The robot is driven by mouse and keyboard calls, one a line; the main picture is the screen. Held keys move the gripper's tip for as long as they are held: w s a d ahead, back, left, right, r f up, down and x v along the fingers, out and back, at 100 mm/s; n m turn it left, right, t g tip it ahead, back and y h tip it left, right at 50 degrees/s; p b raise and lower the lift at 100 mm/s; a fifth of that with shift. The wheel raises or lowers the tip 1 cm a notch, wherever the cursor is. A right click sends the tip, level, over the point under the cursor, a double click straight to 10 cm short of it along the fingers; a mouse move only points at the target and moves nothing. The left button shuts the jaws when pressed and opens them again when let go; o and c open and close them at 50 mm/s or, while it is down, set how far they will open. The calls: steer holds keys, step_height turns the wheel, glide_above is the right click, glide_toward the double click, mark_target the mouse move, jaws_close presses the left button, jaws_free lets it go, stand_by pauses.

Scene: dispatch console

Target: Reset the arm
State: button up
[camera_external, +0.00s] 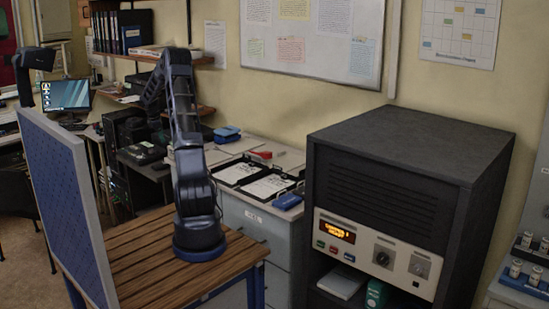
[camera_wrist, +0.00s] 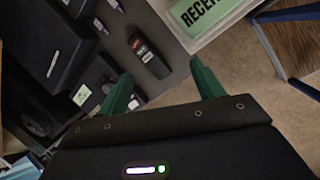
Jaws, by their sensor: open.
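My arm stands on a slatted wooden table in the external view. It rises from its round base, bends at the top and reaches down toward the back left. My gripper (camera_wrist: 160,71) shows in the wrist view with two green fingers spread wide apart and nothing between them. In the external view the fingers cannot be made out clearly. Beyond the fingertips in the wrist view, a black handheld device (camera_wrist: 149,57) with a red mark lies on a grey surface, apart from the fingers.
A dark console cabinet (camera_external: 400,170) with an orange display (camera_external: 335,232), coloured buttons and knobs stands at right. A blue perforated panel (camera_external: 65,205) edges the wooden table (camera_external: 140,262). Black trays (camera_external: 238,172) with papers lie behind. A green "RECE..." sign (camera_wrist: 200,12) shows in the wrist view.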

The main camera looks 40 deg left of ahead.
steer(key=w+d+r+m, duration=0.3)
steer(key=w+d+r, duration=0.25)
steer(key=d, duration=0.45)
steer(key=w+d+r+m, duration=0.45)
steer(key=d+r, duration=0.25)
steer(key=d, duration=0.3)
steer(key=w+d+r+m+h, duration=0.1)
steer(key=d+r+m, duration=0.25)
steer(key=d, duration=0.75)
steer(key=w+d+r+m, duration=0.15)
steer(key=d+r, duration=0.35)
steer(key=d, duration=0.6)
steer(key=s+d+r+m, duration=0.1)
steer(key=s+d+m, duration=0.15)
steer(key=d, duration=0.35)
steer(key=s+d+r+m, duration=0.1)
steer(key=d+m, duration=0.2)
steer(key=d, duration=0.4)
steer(key=s+d+f+m+t, duration=0.1)
steer(key=s+d+f+m, duration=0.1)
steer(key=s+d+m, duration=0.9)
steer(key=s+d, duration=0.7)
steer(key=d, duration=0.1)
steer(key=shift+s+d+f+m, duration=0.3)
steer(key=shift+s+f+m, duration=0.05)
steer(key=shift+f+m, duration=0.05)
